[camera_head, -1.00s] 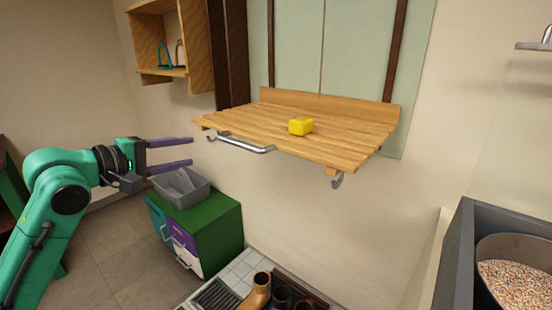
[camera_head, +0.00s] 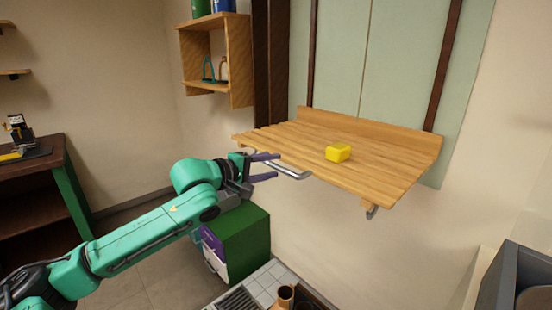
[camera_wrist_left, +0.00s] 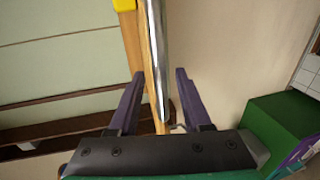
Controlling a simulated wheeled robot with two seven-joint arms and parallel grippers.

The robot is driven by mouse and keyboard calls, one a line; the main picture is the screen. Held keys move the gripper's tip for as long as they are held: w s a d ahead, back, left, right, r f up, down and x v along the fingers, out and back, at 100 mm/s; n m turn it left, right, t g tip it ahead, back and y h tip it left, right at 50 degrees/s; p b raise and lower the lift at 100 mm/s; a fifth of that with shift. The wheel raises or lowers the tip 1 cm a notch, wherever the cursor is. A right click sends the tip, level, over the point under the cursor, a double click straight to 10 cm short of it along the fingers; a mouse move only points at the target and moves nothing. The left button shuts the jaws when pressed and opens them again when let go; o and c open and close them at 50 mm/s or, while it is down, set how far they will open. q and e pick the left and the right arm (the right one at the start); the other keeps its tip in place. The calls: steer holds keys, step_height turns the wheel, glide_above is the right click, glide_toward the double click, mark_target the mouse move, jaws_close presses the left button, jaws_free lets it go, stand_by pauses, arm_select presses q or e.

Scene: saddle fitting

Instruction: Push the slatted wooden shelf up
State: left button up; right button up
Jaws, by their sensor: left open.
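The slatted wooden shelf (camera_head: 375,172) stands out level from the wall in the head view, with a metal bar handle (camera_head: 290,172) along its front edge. A yellow block (camera_head: 338,153) lies on its slats. My left gripper (camera_head: 277,168) is open at the front edge, near the left part of the handle. In the left wrist view the metal bar (camera_wrist_left: 158,60) and the shelf's wooden edge (camera_wrist_left: 134,45) run between the open purple fingers (camera_wrist_left: 158,90). I cannot tell whether the fingers touch the bar. My right gripper is not in view.
A green drawer cabinet (camera_head: 247,240) stands below the shelf. An open wooden wall box (camera_head: 242,60) hangs to the left of the shelf. A dark bin (camera_head: 525,285) is at the lower right. The wall under the shelf is clear.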

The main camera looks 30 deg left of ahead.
arm_select(q)
steer(key=shift+w+d+f, duration=0.15)
steer(key=shift+w+d, duration=0.35)
steer(key=shift+w, duration=0.25)
steer(key=shift+s, duration=0.1)
jaws_close()
stand_by(0.8)
